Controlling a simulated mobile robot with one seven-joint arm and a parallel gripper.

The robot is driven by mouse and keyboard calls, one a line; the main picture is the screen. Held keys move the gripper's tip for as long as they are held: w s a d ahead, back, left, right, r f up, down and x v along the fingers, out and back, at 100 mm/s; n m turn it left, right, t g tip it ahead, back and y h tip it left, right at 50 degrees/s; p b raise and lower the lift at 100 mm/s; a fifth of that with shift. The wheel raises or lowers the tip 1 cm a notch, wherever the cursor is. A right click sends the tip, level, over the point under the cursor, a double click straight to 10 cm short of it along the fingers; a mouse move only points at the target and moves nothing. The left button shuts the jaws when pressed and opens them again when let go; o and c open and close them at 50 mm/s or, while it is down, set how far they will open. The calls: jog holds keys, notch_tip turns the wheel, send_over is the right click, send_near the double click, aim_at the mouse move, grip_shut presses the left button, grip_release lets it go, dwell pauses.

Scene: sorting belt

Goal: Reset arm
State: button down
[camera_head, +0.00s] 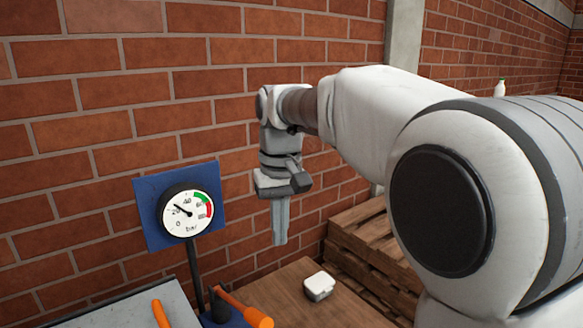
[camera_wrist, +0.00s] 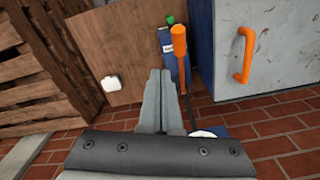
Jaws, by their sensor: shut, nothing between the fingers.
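My gripper (camera_head: 279,240) points straight down in the head view, with its two grey fingers together and nothing between them. It hangs above the wooden board (camera_head: 262,283), apart from it. In the wrist view my gripper (camera_wrist: 160,75) shows its fingers shut side by side. My white arm reaches in from the right of the head view.
A pressure gauge (camera_head: 187,211) on a blue plate stands left of my gripper. An orange-handled lever (camera_head: 245,308) is below it. A white box (camera_head: 319,286) lies on the board. Wooden pallets (camera_head: 370,240) stand behind. A grey cabinet with an orange handle (camera_wrist: 244,55) is at right in the wrist view.

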jog(key=s+d+r+m+t, duration=0.1)
jog(key=s+d+m+t, duration=0.15)
jog(key=s+d, duration=0.85)
jog(key=s+d+f+t, duration=0.1)
jog(key=s+d+f, duration=0.1)
jog(key=s, duration=0.3)
jog(key=s+d+f+m+t, duration=0.1)
jog(key=s+d+f+t, duration=0.1)
jog(key=s+d+f, duration=0.1)
jog(key=shift+s+d+f+b, duration=0.25)
jog(key=shift+s+f, duration=0.2)
jog(key=shift+s, duration=0.45)
jog(key=w+a+n+b, duration=0.2)
jog(key=w+a+n, duration=0.2)
jog(key=w+a, duration=0.4)
jog(key=w+a+r+n+g+y+b, duration=0.1)
jog(key=w+a+n, duration=0.3)
jog(key=w+a, duration=0.4)
jog(key=a, duration=0.7)
jog(key=shift+r+b, duration=0.15)
jog(key=shift+b, duration=0.2)
